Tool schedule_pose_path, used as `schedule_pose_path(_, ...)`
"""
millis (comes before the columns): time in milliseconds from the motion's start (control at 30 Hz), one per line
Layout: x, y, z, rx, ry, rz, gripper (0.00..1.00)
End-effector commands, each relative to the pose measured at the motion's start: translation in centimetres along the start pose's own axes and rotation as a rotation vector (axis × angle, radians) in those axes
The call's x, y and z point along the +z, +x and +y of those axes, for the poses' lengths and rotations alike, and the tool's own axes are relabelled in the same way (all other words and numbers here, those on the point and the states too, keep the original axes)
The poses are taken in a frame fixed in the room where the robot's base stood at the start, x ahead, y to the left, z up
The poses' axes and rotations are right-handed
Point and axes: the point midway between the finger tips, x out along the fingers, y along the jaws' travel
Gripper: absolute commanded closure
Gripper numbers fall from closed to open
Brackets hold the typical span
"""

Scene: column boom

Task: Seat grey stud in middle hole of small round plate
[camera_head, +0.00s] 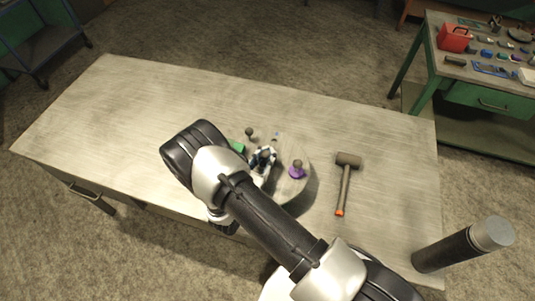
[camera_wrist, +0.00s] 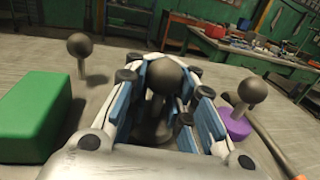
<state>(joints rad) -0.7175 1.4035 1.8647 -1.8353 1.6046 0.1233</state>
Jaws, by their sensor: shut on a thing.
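My gripper (camera_head: 263,158) is shut on a dark grey stud with a ball-shaped head. In the wrist view the stud (camera_wrist: 167,76) stands roughly upright between the blue-and-white fingers (camera_wrist: 160,105).
Another dark ball-headed stud (camera_head: 249,132) stands behind my gripper. A green block (camera_head: 237,146) lies close on the left. A mallet (camera_head: 346,180) lies to the right on the table (camera_head: 110,130). The table's left part is clear. A green workbench (camera_head: 430,75) stands behind.

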Motion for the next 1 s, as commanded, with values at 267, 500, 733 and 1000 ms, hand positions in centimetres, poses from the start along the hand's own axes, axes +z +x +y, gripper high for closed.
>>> schedule_pose_path(267, -0.1, 0.0, -0.1, 0.000, -0.002, 0.002, 0.67)
schedule_pose_path(500, -0.1, 0.0, -0.1, 0.000, -0.002, 0.003, 0.67)
schedule_pose_path(733, 0.6, 0.0, -0.1, 0.000, -0.002, 0.003, 0.67)
schedule_pose_path(1000, 2.3, 0.0, -0.1, 0.000, -0.002, 0.002, 0.67)
